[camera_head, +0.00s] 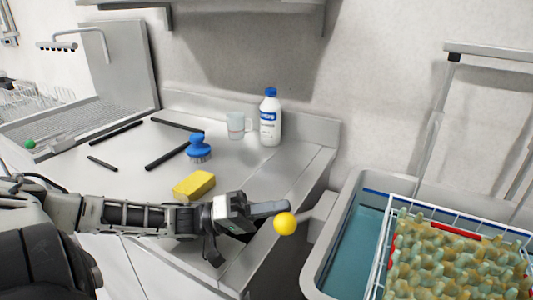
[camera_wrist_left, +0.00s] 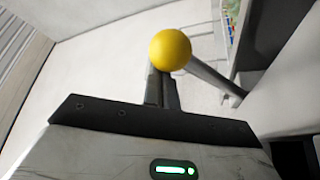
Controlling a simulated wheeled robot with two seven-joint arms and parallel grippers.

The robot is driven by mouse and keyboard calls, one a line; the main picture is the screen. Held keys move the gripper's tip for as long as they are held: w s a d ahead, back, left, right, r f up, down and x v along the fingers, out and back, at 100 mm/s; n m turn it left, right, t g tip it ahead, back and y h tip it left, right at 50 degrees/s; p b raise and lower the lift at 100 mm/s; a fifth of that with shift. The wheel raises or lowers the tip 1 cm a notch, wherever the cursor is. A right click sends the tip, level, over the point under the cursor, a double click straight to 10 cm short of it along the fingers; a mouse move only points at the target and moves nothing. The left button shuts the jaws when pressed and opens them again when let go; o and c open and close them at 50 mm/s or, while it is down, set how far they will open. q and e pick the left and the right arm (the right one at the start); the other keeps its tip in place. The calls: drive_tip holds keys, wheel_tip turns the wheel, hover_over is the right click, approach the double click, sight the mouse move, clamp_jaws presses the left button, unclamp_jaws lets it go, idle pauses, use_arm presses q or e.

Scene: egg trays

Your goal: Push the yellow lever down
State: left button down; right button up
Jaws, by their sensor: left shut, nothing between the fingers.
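The yellow lever's round knob (camera_head: 285,223) sits at the end of a grey arm (camera_head: 322,207) beside the counter's right end, next to the sink basin. In the left wrist view the yellow knob (camera_wrist_left: 170,50) is just beyond my fingertips, with its grey rod running down to the right. My left gripper (camera_head: 270,208) reaches in from the left, its fingers shut and empty. Its tips are close to the knob; I cannot tell whether they touch it. The shut fingers also show in the left wrist view (camera_wrist_left: 162,88). My right gripper is out of sight.
A yellow sponge (camera_head: 193,186), a blue brush (camera_head: 198,148), a white bottle (camera_head: 270,120), a cup (camera_head: 236,125) and dark bars stand or lie on the metal counter (camera_head: 130,180). A basin (camera_head: 345,235) on the right holds a wire rack with egg trays (camera_head: 455,260).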

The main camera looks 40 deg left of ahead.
use_arm(q)
drive_tip(key=shift+s+f, duration=0.1)
drive_tip(key=shift+s+a+f, duration=0.1)
drive_tip(key=shift+s+a, duration=0.1)
drive_tip(key=shift+a, duration=0.1)
drive_tip(key=s+a+p, duration=0.1)
drive_tip(key=s+a, duration=0.1)
drive_tip(key=a, duration=0.1)
drive_tip(key=s+a+p, duration=0.1)
drive_tip(key=s+a, duration=0.1)
drive_tip(key=s+a+p, duration=0.1)
drive_tip(key=s+a, duration=0.2)
drive_tip(key=shift+a+p, duration=0.3)
drive_tip(key=shift+p, duration=0.1)
drive_tip(key=shift+s+a, duration=0.4)
drive_tip(key=shift+a, duration=0.1)
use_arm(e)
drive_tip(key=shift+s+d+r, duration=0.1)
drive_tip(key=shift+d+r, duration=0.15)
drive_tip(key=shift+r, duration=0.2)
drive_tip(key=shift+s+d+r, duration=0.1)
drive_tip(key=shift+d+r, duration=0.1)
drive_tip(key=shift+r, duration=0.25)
